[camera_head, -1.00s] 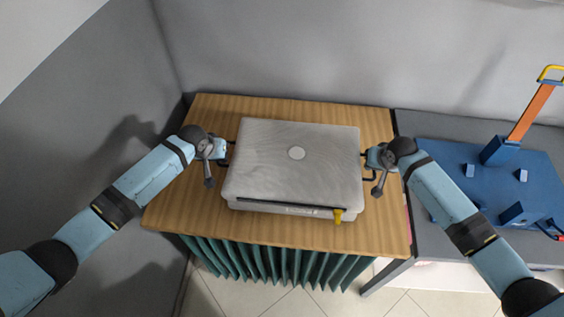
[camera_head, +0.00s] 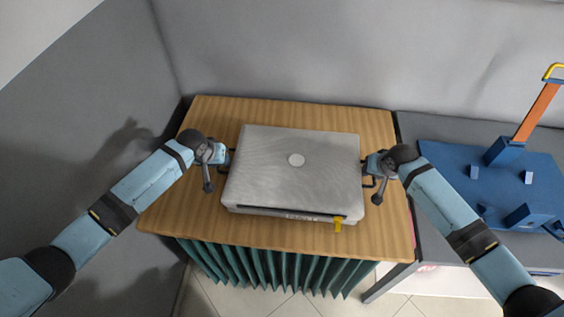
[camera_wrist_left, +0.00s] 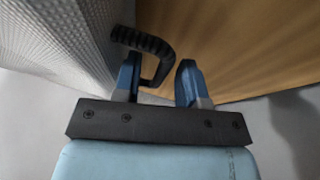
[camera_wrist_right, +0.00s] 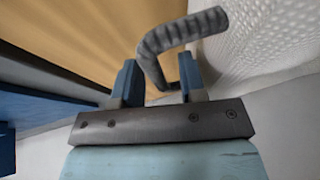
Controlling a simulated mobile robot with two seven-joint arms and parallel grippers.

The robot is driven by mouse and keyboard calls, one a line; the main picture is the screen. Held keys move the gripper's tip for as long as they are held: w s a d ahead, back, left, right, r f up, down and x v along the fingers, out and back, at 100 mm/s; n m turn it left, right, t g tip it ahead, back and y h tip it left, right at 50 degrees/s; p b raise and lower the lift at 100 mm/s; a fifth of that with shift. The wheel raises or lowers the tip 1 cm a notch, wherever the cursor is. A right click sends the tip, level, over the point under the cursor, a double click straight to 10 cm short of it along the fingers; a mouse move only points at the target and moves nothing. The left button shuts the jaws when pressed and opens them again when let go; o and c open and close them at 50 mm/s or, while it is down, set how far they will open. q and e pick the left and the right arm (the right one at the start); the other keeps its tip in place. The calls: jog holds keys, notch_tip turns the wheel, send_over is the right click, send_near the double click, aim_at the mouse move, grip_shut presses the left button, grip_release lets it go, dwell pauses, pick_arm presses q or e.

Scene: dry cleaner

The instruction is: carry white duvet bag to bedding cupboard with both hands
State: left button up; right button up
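The white duvet bag (camera_head: 290,177) is a pale grey-white, box-like quilted case with a round badge on top and a yellow tag at its front. It lies flat on or just above a wooden top (camera_head: 175,200) with green pleats below. My left gripper (camera_head: 224,155) is at its left side; in the left wrist view (camera_wrist_left: 157,82) the fingers stand apart with the black handle (camera_wrist_left: 143,42) between them. My right gripper (camera_head: 369,163) is at its right side; in the right wrist view (camera_wrist_right: 160,85) its fingers also stand apart around the other handle (camera_wrist_right: 180,32).
A grey table (camera_head: 420,215) at right carries a blue board (camera_head: 460,170) with blocks and an upright orange bar (camera_head: 537,112). Grey walls (camera_head: 350,50) close off the back and left. Pale floor tiles (camera_head: 290,303) show in front.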

pick_arm(q)
notch_tip(320, 180, up, 9)
jog(key=shift+f, duration=0.2)
jog(key=shift+r, duration=0.15)
pick_arm(e)
jog(key=shift+r, duration=0.1)
jog(key=v, duration=1.2)
pick_arm(q)
jog(key=shift+s, duration=0.1)
